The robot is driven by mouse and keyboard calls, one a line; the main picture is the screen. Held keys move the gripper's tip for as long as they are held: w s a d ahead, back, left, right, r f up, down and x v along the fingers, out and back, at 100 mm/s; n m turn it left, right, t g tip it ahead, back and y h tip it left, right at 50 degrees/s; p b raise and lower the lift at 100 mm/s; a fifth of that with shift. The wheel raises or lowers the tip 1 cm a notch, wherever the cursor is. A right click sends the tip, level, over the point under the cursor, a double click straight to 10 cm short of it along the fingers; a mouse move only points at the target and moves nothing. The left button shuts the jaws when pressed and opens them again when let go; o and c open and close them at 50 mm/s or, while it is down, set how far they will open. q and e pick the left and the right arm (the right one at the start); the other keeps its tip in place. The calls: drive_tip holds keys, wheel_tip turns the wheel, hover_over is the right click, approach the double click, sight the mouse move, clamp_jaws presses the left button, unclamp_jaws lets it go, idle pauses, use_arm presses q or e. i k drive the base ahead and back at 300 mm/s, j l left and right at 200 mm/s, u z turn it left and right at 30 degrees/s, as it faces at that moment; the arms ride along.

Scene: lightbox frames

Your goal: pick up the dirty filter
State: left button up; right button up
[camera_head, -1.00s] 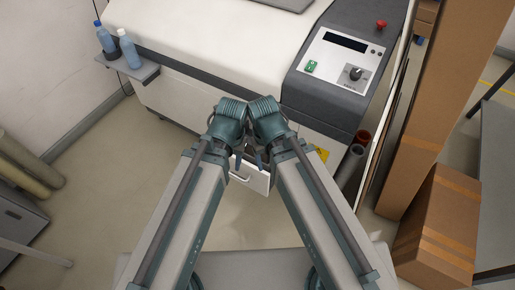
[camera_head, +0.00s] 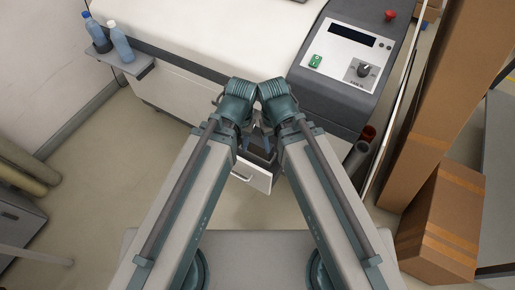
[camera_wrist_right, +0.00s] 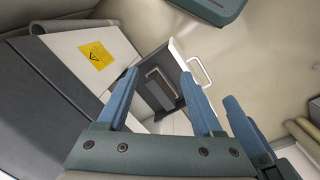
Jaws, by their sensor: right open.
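An open white drawer (camera_head: 258,178) with a bar handle stands out of the front of the machine. A dark grey block-like thing lies inside it, showing in the right wrist view (camera_wrist_right: 158,86); I cannot tell for certain that it is the dirty filter. My right gripper (camera_wrist_right: 158,74) is open and empty, its two blue fingers framing the drawer's inside from above. In the head view my right gripper (camera_head: 268,143) and my left gripper (camera_head: 247,146) are close together above the drawer. Blue fingers of the left gripper show beside the right one in the wrist view; their opening is unclear.
The white machine (camera_head: 215,35) has a dark control panel (camera_head: 340,75) with a red button. A side shelf (camera_head: 125,72) holds two blue bottles. Tubes (camera_head: 357,155) and cardboard boxes (camera_head: 437,225) stand right of the drawer.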

sight(255, 146)
drive_tip(key=z, duration=0.5)
drive_tip(key=j+z, duration=0.6)
drive_tip(key=z, duration=0.15)
drive_tip(key=j+z, duration=0.35)
drive_tip(key=k+j+z, duration=0.1)
drive_tip(key=j, duration=0.35)
drive_tip(key=k+j+z, duration=0.15)
drive_tip(key=j, duration=0.3)
drive_tip(key=k+j+z, duration=0.1)
drive_tip(key=j, duration=0.3)
drive_tip(key=k+j+z, duration=0.15)
drive_tip(key=k+j, duration=0.15)
drive_tip(key=k+j+z, duration=0.1)
drive_tip(key=j, duration=0.4)
drive_tip(key=k+j, duration=0.5)
drive_tip(key=j, duration=0.2)
